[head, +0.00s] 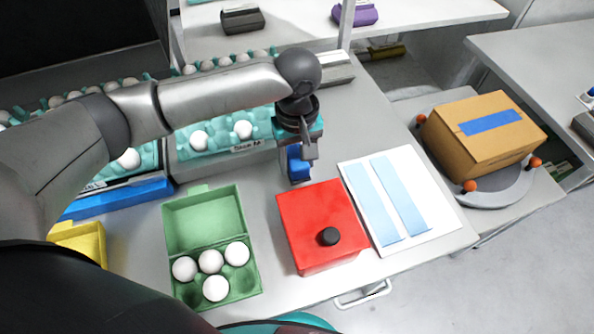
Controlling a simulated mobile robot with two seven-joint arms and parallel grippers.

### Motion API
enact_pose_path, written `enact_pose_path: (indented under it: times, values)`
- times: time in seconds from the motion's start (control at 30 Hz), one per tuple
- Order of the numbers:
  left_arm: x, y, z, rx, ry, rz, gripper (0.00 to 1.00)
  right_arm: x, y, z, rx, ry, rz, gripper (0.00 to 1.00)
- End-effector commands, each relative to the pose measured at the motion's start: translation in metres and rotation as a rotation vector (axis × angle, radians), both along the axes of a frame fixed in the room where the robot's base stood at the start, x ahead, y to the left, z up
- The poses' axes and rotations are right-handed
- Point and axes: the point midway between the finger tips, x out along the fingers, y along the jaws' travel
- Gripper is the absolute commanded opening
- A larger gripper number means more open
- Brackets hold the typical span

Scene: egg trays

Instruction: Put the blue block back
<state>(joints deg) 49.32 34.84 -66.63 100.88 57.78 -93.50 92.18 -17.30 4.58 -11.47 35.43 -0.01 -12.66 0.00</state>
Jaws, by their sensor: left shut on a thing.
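My left gripper (303,151) reaches in from the left and points down over the table, behind the red box. It is shut on a blue block (299,167), which shows just below and beside the fingers. Part of the block is hidden by the gripper. I cannot tell whether the block touches the table. My right gripper does not show.
A red box (310,222) with a black knob stands just in front. A green egg carton (203,222) with several white eggs is to its left. A white sheet with blue strips (437,214) lies right. Teal egg trays (186,154) stand behind. A cardboard box (470,151) is far right.

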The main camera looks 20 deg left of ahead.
Motion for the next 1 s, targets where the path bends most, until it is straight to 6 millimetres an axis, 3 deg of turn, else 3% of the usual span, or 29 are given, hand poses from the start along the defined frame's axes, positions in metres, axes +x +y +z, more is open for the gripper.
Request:
enact_pose_path:
  times: [0.27, 0.63, 0.67, 0.9, 1.0]
  values:
    - [-0.001, 0.0, -0.039, 0.001, 0.002, -0.001, 0.0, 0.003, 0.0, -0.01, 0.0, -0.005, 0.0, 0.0]
    - [-0.001, 0.0, -0.042, 0.0, 0.002, -0.001, 0.0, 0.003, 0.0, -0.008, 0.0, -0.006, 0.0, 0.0]
    - [-0.001, 0.0, -0.042, -0.001, 0.001, -0.001, 0.57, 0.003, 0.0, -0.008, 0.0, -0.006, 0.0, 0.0]
    - [-0.001, 0.0, -0.042, -0.001, 0.001, -0.001, 0.84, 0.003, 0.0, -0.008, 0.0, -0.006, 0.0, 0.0]
    - [0.0, 0.0, -0.042, 0.0, 0.001, -0.001, 0.84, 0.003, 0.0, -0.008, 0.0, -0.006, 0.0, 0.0]
